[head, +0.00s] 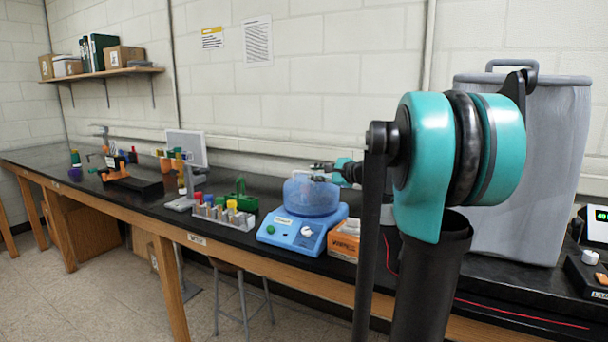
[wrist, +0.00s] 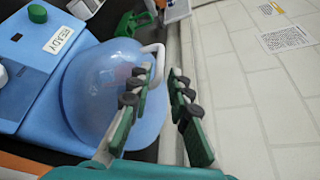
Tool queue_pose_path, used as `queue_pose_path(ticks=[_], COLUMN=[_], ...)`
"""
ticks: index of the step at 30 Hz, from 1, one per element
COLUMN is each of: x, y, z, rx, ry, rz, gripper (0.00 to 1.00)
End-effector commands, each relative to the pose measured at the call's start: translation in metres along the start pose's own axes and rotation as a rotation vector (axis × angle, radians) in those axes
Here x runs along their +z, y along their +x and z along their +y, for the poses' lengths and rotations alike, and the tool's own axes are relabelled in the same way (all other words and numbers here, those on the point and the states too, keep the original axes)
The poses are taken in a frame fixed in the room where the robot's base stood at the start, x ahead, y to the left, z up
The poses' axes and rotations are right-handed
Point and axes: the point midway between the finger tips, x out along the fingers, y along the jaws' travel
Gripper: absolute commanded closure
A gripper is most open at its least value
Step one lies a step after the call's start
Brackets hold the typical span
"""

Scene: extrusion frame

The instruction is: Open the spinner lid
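The spinner (head: 290,235) is a light blue box on the bench with a green button and a white knob. It also shows in the wrist view (wrist: 30,95), with a READY label. Its translucent blue dome lid (head: 312,196) is down on the base; the lid fills the centre left of the wrist view (wrist: 95,85). A white handle (wrist: 154,48) curves from the lid's edge. My gripper (wrist: 164,73) is open, its fingertips apart, with part of the handle seen between them. I cannot tell whether they touch it. In the head view my gripper (head: 325,168) is at the lid's top.
A tube rack (head: 222,213) stands left of the spinner, and an orange-and-white box (head: 344,240) is close on its right. A large grey bin (head: 520,170) stands at the right. The wall is close behind the lid.

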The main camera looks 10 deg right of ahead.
Motion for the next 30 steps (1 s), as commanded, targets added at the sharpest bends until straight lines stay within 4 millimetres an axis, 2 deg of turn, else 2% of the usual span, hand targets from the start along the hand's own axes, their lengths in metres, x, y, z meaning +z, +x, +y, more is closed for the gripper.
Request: queue_pose_path(ticks=[1, 6, 12, 23, 28, 30], x=[0.001, 0.001, 0.000, 0.000, 0.000, 0.000], y=[0.011, 0.040, 0.060, 0.065, 0.065, 0.064], z=[0.001, 0.001, 0.000, 0.001, 0.000, 0.001], rx=[0.002, 0.001, 0.001, 0.000, 0.000, 0.000], ry=[-0.002, 0.000, -0.001, -0.001, -0.001, -0.001], rz=[-0.003, -0.003, -0.001, 0.000, 0.000, 0.000], gripper=[0.81, 0.81, 0.81, 0.81, 1.00, 1.00])
